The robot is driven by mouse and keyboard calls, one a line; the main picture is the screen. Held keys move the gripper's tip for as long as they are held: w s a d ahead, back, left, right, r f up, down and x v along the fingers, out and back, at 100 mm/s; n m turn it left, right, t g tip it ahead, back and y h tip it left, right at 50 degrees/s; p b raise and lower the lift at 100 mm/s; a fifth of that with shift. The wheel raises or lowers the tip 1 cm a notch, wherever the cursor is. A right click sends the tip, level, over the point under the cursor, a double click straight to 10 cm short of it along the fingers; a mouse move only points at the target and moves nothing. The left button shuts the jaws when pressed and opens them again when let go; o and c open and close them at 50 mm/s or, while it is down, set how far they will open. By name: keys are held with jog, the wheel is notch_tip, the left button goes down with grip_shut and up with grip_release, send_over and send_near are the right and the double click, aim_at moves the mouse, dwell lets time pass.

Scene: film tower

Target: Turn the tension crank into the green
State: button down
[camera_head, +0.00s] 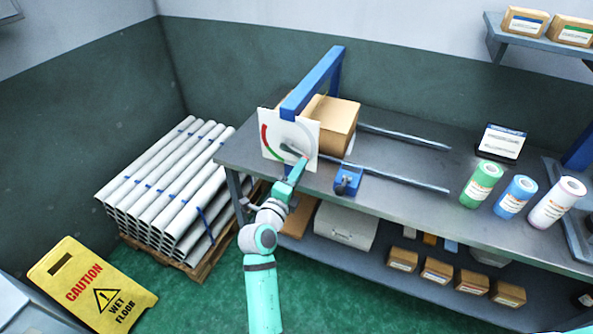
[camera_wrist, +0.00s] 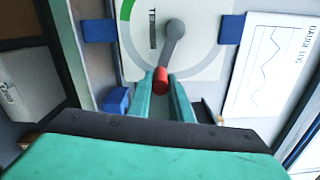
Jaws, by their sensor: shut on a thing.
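The tension crank is a grey arm (camera_wrist: 174,42) with a red knob (camera_wrist: 161,80), seen in the wrist view. It is mounted on a white dial plate (camera_wrist: 205,65) marked "TENSION", with a green arc (camera_wrist: 126,10) at its upper left. My gripper (camera_wrist: 162,88) is shut on the red knob, with a finger on each side. The crank arm slants down from its pivot to the knob. In the head view the dial plate (camera_head: 277,133) shows a red and a green section, and my gripper (camera_head: 298,165) covers its lower right part.
A blue frame (camera_head: 318,80) and a cardboard box (camera_head: 335,118) stand behind the plate on the grey bench (camera_head: 400,190). Coloured rolls (camera_head: 481,185) stand to the right. Stacked white tubes (camera_head: 165,180) and a yellow sign (camera_head: 92,285) are at the left. A paper chart (camera_wrist: 268,65) hangs right of the dial.

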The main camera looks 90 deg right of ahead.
jog(key=shift+s, duration=0.1)
jog(key=c, duration=1.6)
grip_release()
jog(key=shift+w+a, duration=0.25)
jog(key=v, duration=1)
jog(key=shift+a, duration=0.15)
